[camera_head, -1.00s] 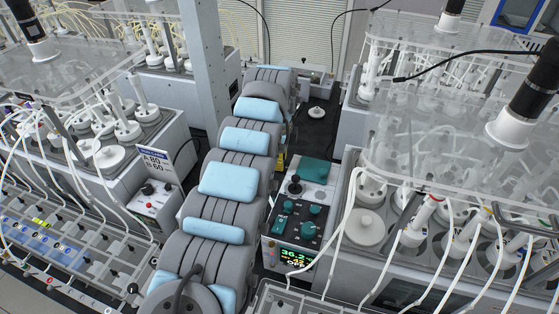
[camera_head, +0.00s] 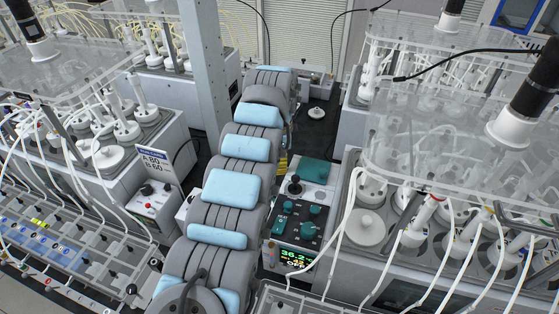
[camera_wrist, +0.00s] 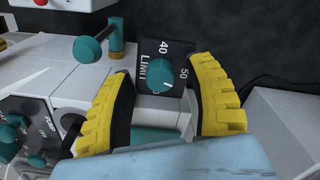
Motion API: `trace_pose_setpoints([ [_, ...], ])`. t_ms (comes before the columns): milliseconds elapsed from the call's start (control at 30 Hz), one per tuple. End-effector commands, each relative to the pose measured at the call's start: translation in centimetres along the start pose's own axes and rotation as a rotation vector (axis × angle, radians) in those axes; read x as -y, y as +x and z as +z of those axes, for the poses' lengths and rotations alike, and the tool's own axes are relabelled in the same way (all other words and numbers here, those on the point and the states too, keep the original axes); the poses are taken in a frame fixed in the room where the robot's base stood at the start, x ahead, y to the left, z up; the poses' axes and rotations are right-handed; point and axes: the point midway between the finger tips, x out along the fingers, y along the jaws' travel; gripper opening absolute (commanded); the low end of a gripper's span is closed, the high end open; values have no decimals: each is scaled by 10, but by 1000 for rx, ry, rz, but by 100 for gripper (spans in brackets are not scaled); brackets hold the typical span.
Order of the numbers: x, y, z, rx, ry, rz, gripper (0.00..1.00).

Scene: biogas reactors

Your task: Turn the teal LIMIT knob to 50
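The teal LIMIT knob (camera_wrist: 158,76) shows in the wrist view on a black dial plate (camera_wrist: 178,52) marked LIMIT, 40 and 50. A short white pointer line on the knob points toward the lower right of the picture; the exact value cannot be read. My gripper (camera_wrist: 163,98) is open, with one yellow ridged finger on each side of the knob's near side. A gap shows between each finger and the knob. The lower part of the knob's mount is partly hidden by my gripper.
A teal lever (camera_wrist: 90,47) stands left of the dial. A panel with more teal knobs (camera_wrist: 14,132) lies lower left. In the head view, a control box with a lit display (camera_head: 297,257) stands right of my arm, close to it. Reactors with tubes flank both sides.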

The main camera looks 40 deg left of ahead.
Motion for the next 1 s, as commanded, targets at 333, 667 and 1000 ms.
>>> trace_pose_setpoints([
  [333,1,-8,0,0,0,-3,56],
  [667,0,-51,-1,1,2,0,56],
  [1000,0,-75,0,0,0,0,56],
])
